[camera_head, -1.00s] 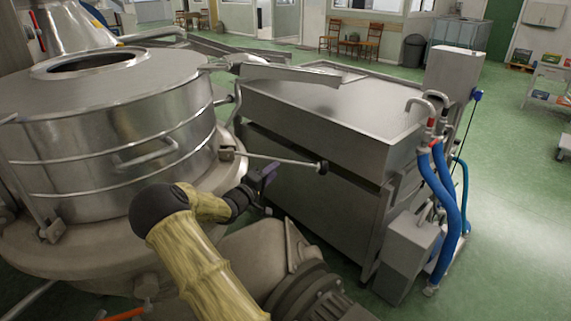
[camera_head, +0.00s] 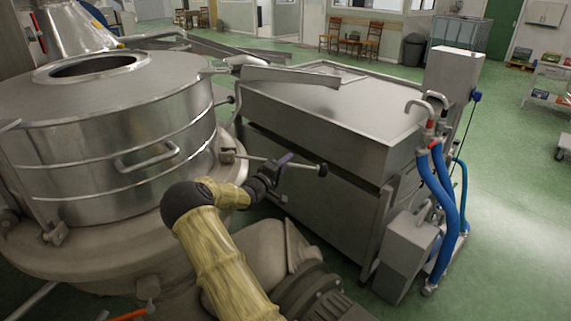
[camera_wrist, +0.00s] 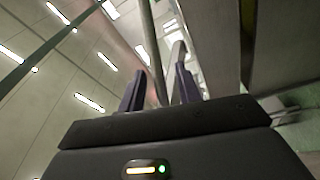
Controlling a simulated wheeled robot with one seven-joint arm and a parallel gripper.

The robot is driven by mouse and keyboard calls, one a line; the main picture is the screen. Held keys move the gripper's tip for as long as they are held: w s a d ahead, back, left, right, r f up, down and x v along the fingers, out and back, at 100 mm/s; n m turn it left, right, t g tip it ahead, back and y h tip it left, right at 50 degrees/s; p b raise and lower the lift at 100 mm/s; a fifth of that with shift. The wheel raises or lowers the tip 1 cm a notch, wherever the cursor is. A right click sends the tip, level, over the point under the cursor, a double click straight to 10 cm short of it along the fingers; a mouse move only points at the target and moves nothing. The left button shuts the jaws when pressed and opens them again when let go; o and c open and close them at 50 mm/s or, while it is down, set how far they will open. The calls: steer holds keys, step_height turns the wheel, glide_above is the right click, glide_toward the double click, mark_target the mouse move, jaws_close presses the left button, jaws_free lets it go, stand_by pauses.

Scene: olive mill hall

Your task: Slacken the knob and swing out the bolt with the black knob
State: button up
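The bolt (camera_head: 304,166) is a thin metal rod that sticks out sideways from a bracket on the rim of the steel vessel (camera_head: 110,175). Its black knob (camera_head: 323,170) is at the outer right end, in front of the steel trough. My gripper (camera_head: 285,160), with dark purple fingers, is at the middle of the rod, left of the knob. In the wrist view the fingers (camera_wrist: 160,90) stand apart, and a rod (camera_wrist: 151,50) runs through the gap between them. I cannot tell whether they touch it. The gripper hides part of the rod in the head view.
A second dark knob (camera_head: 231,99) shows at the vessel's right side. The steel trough (camera_head: 310,200) stands close behind my gripper. Blue hoses (camera_head: 447,200) hang at its right end. A motor housing (camera_head: 315,290) is below my arm. Green floor is free at right.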

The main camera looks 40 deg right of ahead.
steer(key=shift+c, duration=0.3)
jaws_close()
steer(key=shift+s+d+r+n+t+h+p, duration=0.1)
steer(key=shift+r+n+t+h+p, duration=0.15)
steer(key=shift+r+n, duration=0.45)
steer(key=shift+r+n+t+h+p, duration=0.15)
steer(key=shift+r+n+p, duration=0.2)
steer(key=shift+r, duration=0.6)
steer(key=shift+o, duration=0.3)
jaws_free()
steer(key=b+v, duration=0.3)
steer(key=v, duration=1.4)
steer(key=shift+a+f+b, duration=0.2)
steer(key=shift+a+b, duration=0.05)
steer(key=shift+b, duration=0.15)
